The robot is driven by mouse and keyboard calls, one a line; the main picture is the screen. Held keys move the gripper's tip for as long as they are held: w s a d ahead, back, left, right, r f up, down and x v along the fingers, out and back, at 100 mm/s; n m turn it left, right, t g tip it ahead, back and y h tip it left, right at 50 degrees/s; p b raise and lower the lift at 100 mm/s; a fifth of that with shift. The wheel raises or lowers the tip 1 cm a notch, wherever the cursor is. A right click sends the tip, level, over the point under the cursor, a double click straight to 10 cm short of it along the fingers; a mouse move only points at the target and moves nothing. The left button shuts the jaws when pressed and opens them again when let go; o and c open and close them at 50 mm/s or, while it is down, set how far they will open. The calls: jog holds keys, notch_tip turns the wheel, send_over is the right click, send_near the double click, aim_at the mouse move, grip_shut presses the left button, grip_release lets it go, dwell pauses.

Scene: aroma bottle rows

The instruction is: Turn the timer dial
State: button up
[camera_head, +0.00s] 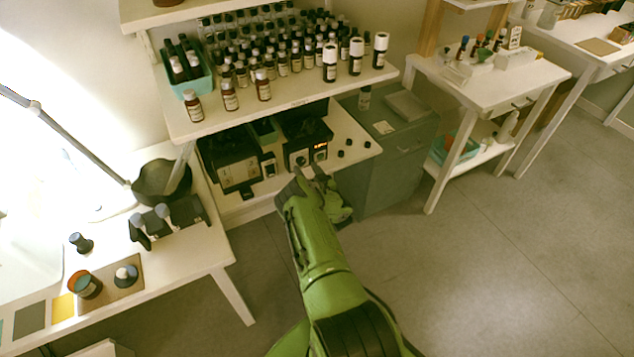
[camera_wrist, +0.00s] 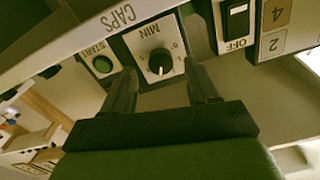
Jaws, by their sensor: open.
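The timer dial (camera_wrist: 160,64) is a dark round knob with a light pointer line on a white plate marked MIN. It shows upside down in the wrist view. In the head view the dial's plate (camera_head: 300,160) is on the front of a dark device under the bottle shelf. My gripper (camera_wrist: 162,88) is open, its two fingers on either side below the dial in the wrist view. I cannot tell whether they touch it. In the head view my gripper (camera_head: 310,174) is just in front of the device.
Bottles crowd the shelf (camera_head: 290,103) above. Small black caps (camera_head: 348,142) lie right of the device. A grey cabinet (camera_head: 385,175) stands to the right.

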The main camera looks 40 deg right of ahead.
jog(key=p+v, duration=0.4)
jog(key=v, duration=0.9)
jog(key=shift+s+r+p, duration=0.15)
jog(key=shift+p, duration=0.2)
jog(key=shift+a, duration=0.1)
